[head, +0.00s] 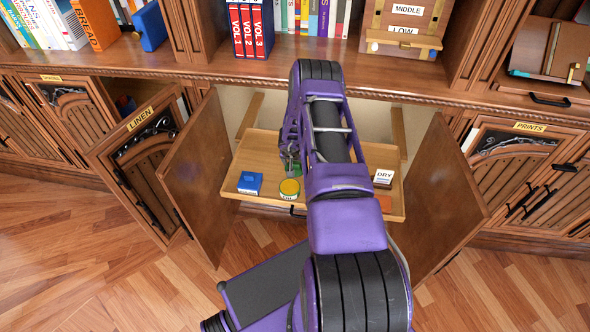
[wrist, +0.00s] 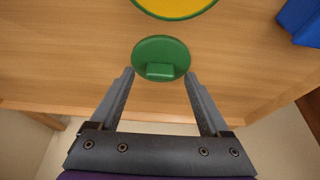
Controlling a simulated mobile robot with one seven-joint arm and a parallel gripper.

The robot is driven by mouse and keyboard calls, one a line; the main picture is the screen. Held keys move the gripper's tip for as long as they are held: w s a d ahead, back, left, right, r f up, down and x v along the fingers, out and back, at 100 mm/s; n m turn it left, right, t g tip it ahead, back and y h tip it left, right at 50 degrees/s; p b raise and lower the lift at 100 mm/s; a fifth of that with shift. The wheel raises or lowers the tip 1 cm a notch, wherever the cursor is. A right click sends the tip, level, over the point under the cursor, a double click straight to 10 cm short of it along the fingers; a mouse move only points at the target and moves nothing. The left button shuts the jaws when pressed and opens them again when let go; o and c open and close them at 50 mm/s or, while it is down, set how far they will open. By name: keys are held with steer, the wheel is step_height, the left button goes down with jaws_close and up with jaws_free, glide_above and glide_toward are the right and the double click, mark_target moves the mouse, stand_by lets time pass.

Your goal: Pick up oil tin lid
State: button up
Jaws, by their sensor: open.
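The oil tin lid is a round green disc with a raised green block-shaped grip (wrist: 160,58). It lies flat on the wooden pull-out tray. My gripper (wrist: 159,76) is open, with its two fingertips on either side of the lid's near edge and nothing held between them. I cannot tell its height above the tray. A round yellow tin with a green rim (head: 289,189) stands on the tray; part of it shows at the top of the wrist view (wrist: 178,5). In the head view my arm largely hides the gripper and lid.
The pull-out tray (head: 262,146) extends between two open cabinet doors (head: 193,170). A blue box (head: 250,183) sits left of the tin in the head view. A white card marked DRY (head: 383,177) stands at the tray's right. Shelves of books lie above.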

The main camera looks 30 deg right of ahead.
jaws_close()
stand_by(0.4)
